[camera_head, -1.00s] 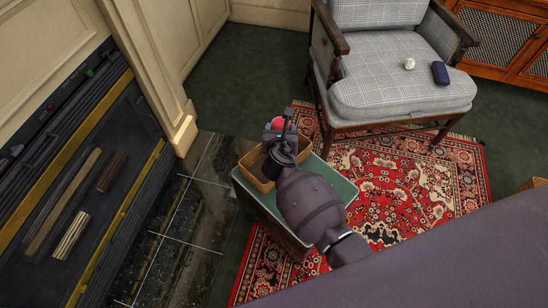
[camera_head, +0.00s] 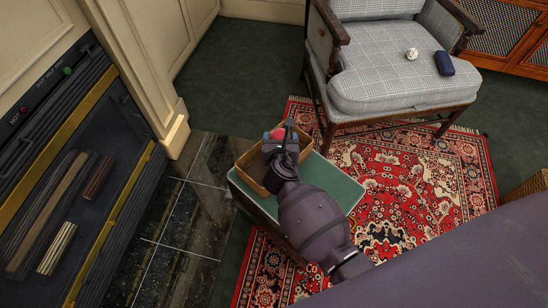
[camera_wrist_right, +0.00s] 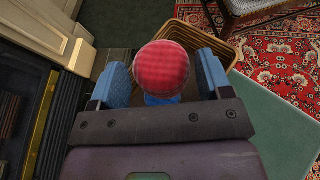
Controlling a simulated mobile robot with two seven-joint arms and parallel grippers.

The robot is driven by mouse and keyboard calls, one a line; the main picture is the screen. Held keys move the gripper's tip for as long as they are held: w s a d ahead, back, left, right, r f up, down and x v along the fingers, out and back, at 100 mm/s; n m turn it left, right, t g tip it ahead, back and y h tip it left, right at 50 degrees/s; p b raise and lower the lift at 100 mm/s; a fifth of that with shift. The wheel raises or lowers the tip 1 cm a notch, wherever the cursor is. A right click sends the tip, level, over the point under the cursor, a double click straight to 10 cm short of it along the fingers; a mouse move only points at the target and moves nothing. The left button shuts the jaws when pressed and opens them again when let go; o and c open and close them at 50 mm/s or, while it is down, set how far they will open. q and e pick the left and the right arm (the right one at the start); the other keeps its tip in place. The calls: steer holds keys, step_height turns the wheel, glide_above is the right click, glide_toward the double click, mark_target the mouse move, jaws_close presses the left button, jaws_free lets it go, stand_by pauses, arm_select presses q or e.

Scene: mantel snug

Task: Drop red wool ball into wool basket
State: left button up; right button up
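The red wool ball (camera_wrist_right: 163,67) is between the two blue-padded fingers of my right gripper (camera_wrist_right: 162,75) in the right wrist view. In the head view the ball (camera_head: 277,134) shows partly behind my right gripper (camera_head: 279,143), over the wool basket (camera_head: 249,180). In the right wrist view the wicker basket (camera_wrist_right: 236,47) lies beyond and below the ball. A small blue patch shows just under the ball; I cannot tell what it is. The basket's inside is mostly hidden. My left gripper is not in view.
The basket stands on a green-topped table (camera_head: 339,184), whose right part is clear. A checked armchair (camera_head: 385,85) behind it holds a white ball (camera_head: 411,54) and a dark blue object (camera_head: 444,63). A fireplace hearth is at left, a red patterned rug (camera_head: 420,190) at right.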

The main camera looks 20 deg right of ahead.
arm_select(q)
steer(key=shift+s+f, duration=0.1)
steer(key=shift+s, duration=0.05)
arm_select(e)
steer(key=o, duration=0.3)
steer(key=shift+s+r, duration=0.1)
steer(key=shift+s, duration=0.15)
steer(key=v, duration=0.1)
steer(key=p+v, duration=0.1)
steer(key=v, duration=0.1)
steer(key=shift+s+a+r, duration=0.1)
steer(key=shift+a+r, duration=0.05)
steer(key=shift+r, duration=0.2)
arm_select(q)
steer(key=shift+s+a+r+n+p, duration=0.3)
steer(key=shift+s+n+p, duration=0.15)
steer(key=shift+p, duration=0.7)
arm_select(e)
steer(key=v, duration=0.6)
steer(key=shift+s+a+f, duration=0.1)
steer(key=shift+s+a, duration=0.05)
steer(key=shift+s, duration=0.3)
